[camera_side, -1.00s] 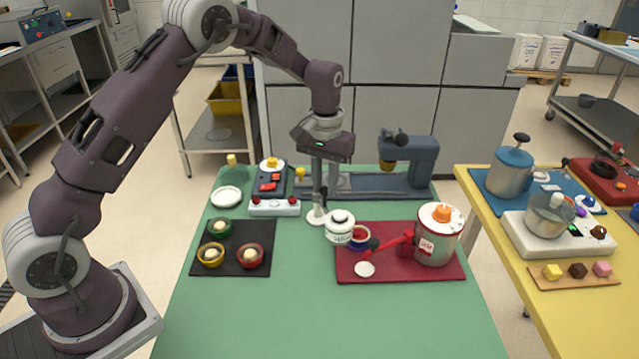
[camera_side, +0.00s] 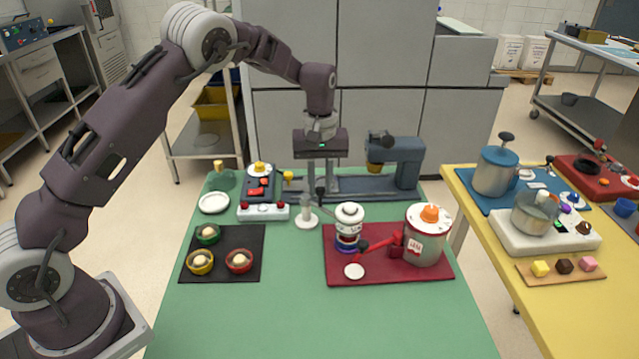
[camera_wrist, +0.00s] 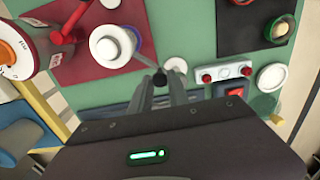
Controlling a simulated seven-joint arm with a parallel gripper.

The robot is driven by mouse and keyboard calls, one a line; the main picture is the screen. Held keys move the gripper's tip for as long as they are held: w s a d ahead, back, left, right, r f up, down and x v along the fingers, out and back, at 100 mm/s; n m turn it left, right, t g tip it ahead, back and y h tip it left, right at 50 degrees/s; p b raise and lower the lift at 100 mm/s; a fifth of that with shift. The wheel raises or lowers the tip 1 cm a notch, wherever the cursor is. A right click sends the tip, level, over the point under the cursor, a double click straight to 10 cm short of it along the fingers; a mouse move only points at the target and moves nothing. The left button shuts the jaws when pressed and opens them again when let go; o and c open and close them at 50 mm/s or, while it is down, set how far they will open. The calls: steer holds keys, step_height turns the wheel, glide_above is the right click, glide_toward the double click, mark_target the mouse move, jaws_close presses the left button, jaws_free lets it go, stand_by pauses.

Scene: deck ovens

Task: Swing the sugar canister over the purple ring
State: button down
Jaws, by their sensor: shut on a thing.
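The white sugar canister (camera_side: 349,229) has a dark-banded label and a round lid. It stands upright at the upper left of the dark red mat (camera_side: 385,277). The purple ring (camera_side: 347,246) shows directly below it, mostly hidden by it; I cannot tell whether they touch. In the wrist view the canister (camera_wrist: 112,44) is at the upper left, with a pale rod running from it toward my fingers. My gripper (camera_side: 319,197) points down, left of the canister. In the wrist view my gripper (camera_wrist: 160,84) is shut on a small black knob (camera_wrist: 160,78) by that rod.
A white post on a round base (camera_side: 306,221) stands close left of the canister. A grey pot (camera_side: 424,247) and a red-handled tool (camera_side: 382,242) are to the right. A red-button panel (camera_side: 262,206) is behind left. The green table's front (camera_side: 320,320) is clear.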

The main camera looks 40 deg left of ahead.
steer(key=shift+w, duration=0.1)
steer(key=c, duration=1.3)
jaws_free()
steer(key=shift+o, duration=0.2)
step_height(320, 180, up, 7)
steer(key=shift+r, duration=0.1)
